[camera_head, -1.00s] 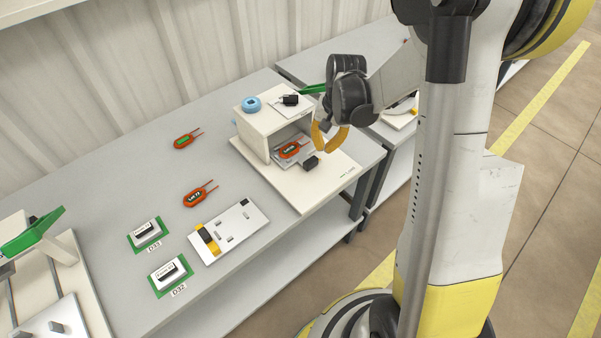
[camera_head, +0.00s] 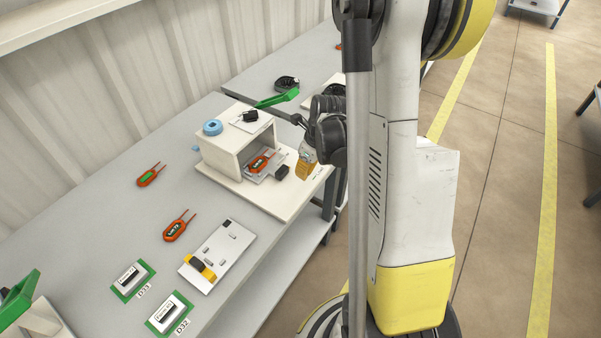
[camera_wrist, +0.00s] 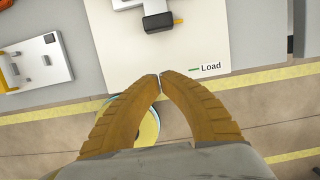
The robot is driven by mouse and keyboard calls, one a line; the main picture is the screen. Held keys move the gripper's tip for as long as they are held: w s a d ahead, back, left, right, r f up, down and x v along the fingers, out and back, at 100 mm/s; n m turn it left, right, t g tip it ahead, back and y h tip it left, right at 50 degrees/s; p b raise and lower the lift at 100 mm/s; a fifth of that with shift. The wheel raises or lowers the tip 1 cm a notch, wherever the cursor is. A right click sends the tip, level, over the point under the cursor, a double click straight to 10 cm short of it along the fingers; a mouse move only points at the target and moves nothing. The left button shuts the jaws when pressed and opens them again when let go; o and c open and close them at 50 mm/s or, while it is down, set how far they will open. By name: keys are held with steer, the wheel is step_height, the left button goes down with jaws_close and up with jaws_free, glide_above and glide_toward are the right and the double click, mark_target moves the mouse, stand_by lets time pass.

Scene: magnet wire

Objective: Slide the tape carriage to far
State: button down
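The likely tape carriage is a grey plate (camera_head: 254,178) carrying an orange piece, with a black block-shaped handle (camera_head: 282,173) at its front. It sits partly inside a white open-fronted box (camera_head: 222,158). In the wrist view the black handle (camera_wrist: 158,22) lies near the top edge, beyond my fingertips and apart from them. My gripper (camera_head: 303,174) hangs to the right of the handle, near the baseboard's right edge. In the wrist view its two yellow fingers meet at the tips (camera_wrist: 159,76), with nothing between them. The inside of the box is partly hidden.
The white baseboard (camera_head: 245,197) bears a "Load" label in the wrist view. A blue ring (camera_head: 212,127) and a black part (camera_head: 250,116) sit on the box. Orange tools (camera_head: 175,230) and a white plate (camera_head: 232,248) lie left on the grey table. A green lever (camera_head: 277,98) stands behind.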

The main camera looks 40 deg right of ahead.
mark_target(278, 171)
steer(key=b+x, duration=0.2)
steer(key=x, duration=0.4)
steer(key=shift+f+b, duration=0.25)
steer(key=shift+b, duration=0.05)
steer(key=w, duration=0.1)
steer(key=w+a+b, duration=0.1)
steer(key=w, duration=0.1)
steer(key=shift+a+f, duration=0.1)
steer(key=shift+f, duration=0.15)
steer(key=shift+w+a+r, duration=0.15)
steer(key=shift+w, duration=0.35)
steer(key=w, duration=0.1)
steer(key=w+a, duration=0.1)
steer(key=w, duration=0.2)
steer(key=shift+w+a, duration=0.2)
steer(key=shift+a, duration=0.1)
steer(key=shift+s+d, duration=0.1)
